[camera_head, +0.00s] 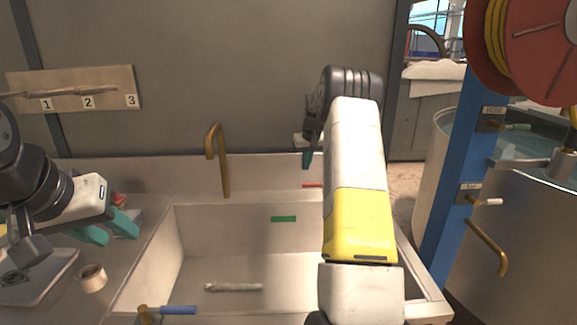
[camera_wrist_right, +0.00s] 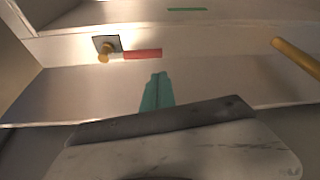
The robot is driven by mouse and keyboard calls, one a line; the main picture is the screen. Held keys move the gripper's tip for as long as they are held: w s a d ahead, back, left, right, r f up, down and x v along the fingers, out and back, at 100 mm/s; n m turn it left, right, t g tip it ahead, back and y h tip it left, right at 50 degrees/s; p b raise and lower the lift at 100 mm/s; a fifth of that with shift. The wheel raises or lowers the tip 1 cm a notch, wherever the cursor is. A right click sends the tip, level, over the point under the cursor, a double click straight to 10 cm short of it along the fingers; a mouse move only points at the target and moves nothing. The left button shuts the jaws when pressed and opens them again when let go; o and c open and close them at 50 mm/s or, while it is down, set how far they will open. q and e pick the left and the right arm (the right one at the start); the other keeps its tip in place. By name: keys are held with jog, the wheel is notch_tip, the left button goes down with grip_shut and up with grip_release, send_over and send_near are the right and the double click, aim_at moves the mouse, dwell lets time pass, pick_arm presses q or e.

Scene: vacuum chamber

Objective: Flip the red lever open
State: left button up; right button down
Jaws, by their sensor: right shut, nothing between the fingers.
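The red lever (camera_wrist_right: 142,53) sticks out sideways from a brass valve (camera_wrist_right: 104,48) on the basin ledge in the right wrist view. In the head view the red lever (camera_head: 312,185) shows as a small red strip at the back rim, partly hidden by my right arm. My right gripper (camera_head: 307,160) points down just above and behind it. In the wrist view the teal fingertips of the right gripper (camera_wrist_right: 158,76) are together and empty, apart from the lever. My left gripper (camera_head: 116,234) is at the left, its two teal fingers spread with nothing visible between them.
A brass spout (camera_head: 224,165) rises from the basin's back rim. A blue-handled valve (camera_head: 178,310) is at the front rim. A green strip (camera_head: 284,219) marks the inner back wall. A blue post (camera_head: 455,185) stands right. A tape roll (camera_head: 92,278) lies left.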

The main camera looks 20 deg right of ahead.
aim_at(304, 184)
jog(key=x, duration=0.7)
jog(key=shift+w+f, duration=0.15)
jog(key=shift+f, duration=0.15)
jog(key=shift+s+a+n, duration=0.1)
jog(key=shift+s+n, duration=0.3)
jog(key=shift+s, duration=0.1)
jog(key=shift+s+a+n+y, duration=0.15)
jog(key=shift+s+n+y, duration=0.25)
jog(key=shift+s+n, duration=0.25)
jog(key=s+d+n+g+y, duration=0.3)
jog(key=s+d+n, duration=0.4)
jog(key=s+n, duration=0.5)
jog(key=shift+n, duration=1.45)
jog(key=shift+s, duration=0.15)
